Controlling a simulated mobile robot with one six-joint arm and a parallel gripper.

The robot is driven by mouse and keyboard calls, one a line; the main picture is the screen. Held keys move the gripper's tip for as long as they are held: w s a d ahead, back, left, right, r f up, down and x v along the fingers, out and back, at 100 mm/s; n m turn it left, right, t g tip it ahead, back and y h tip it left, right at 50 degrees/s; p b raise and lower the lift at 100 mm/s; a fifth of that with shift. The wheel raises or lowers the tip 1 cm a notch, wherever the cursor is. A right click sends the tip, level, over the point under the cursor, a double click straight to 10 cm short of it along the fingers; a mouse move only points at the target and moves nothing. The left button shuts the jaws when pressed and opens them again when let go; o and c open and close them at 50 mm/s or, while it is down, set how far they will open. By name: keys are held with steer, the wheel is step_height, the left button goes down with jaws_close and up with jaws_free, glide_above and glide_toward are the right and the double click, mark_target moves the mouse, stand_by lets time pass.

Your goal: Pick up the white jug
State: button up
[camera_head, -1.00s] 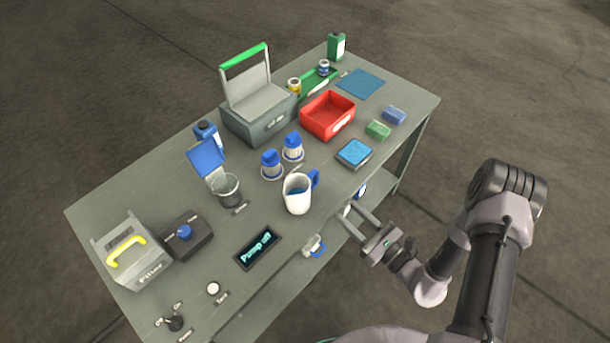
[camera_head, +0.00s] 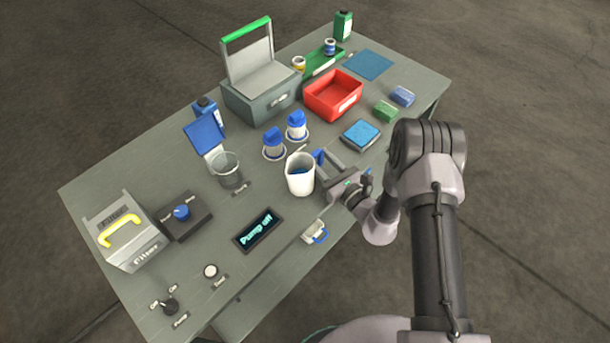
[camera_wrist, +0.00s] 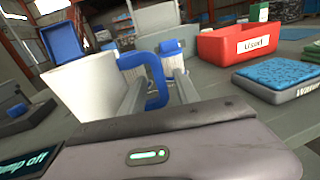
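The white jug (camera_head: 300,180) stands upright near the front edge of the workbench, with blue showing inside it and a blue handle (camera_head: 319,156) on its right side. In the wrist view the jug (camera_wrist: 85,88) is close on the left, with its handle (camera_wrist: 158,72) near the middle. My gripper (camera_head: 322,167) is at the jug's handle side, just above the bench. Its two fingers (camera_wrist: 158,88) are apart, with part of the handle showing between them. I cannot tell whether either finger touches it.
Two blue-capped bottles (camera_head: 297,124) stand behind the jug, and a clear beaker (camera_head: 227,170) is to its left. A blue sponge pad (camera_head: 361,134) and a red bin (camera_head: 333,98) lie beyond my gripper. The "Pump off" display (camera_head: 259,231) is at the front left of the jug.

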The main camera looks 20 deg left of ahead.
steer(key=shift+w+a+r, duration=0.1)
jaws_close()
stand_by(1.3)
